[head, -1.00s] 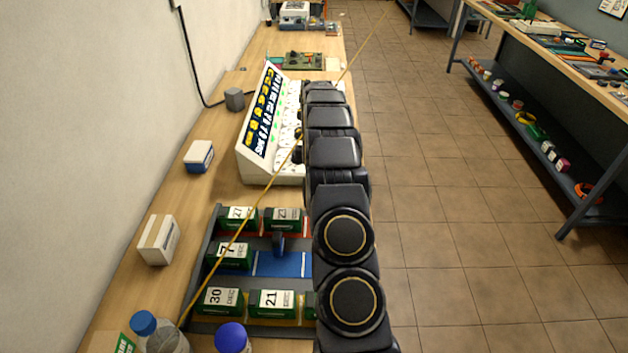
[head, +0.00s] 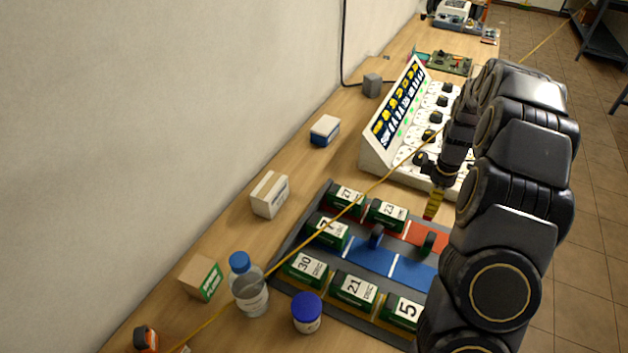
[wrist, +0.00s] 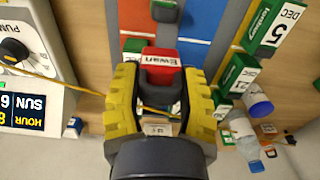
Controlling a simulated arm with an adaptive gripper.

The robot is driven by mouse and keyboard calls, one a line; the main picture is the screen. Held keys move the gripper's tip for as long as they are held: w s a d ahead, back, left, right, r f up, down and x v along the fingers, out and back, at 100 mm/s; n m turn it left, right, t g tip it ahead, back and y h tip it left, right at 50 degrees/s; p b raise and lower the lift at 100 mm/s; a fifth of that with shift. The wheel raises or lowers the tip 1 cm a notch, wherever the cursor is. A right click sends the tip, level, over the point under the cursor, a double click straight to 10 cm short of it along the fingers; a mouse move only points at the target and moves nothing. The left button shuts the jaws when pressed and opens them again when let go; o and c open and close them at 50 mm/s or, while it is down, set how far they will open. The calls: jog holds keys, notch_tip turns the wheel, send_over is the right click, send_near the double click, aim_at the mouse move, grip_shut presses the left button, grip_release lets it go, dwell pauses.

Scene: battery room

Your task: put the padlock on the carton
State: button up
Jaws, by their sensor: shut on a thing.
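The padlock is red with a white "Ewan" label (wrist: 163,60) and a dark shackle. In the wrist view it sits between the yellow fingers of my gripper (wrist: 162,98), which is shut on it. In the head view my gripper (head: 433,205) is over the red strip at the tray's far right, and the padlock is hard to make out. Two boxes could be the carton: a white one with a small label (head: 269,194) left of the tray, and a brown one with a green label (head: 201,278) nearer, left of the bottle. My gripper is well right of both.
A yellow cord crosses the head view.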

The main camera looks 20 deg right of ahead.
jog(key=w+a+r+n, duration=0.3)
jog(key=a, duration=0.7)
jog(key=w+a+r+n, duration=0.2)
jog(key=w+a+n, duration=0.1)
jog(key=a, duration=0.8)
jog(key=w+a+r+n, duration=0.3)
jog(key=a, duration=0.7)
send_over(263, 193)
notch_tip(263, 193, down, 10)
jog(key=shift+s+r, duration=0.1)
jog(key=shift+r, duration=0.1)
jog(key=shift+f, duration=1.75)
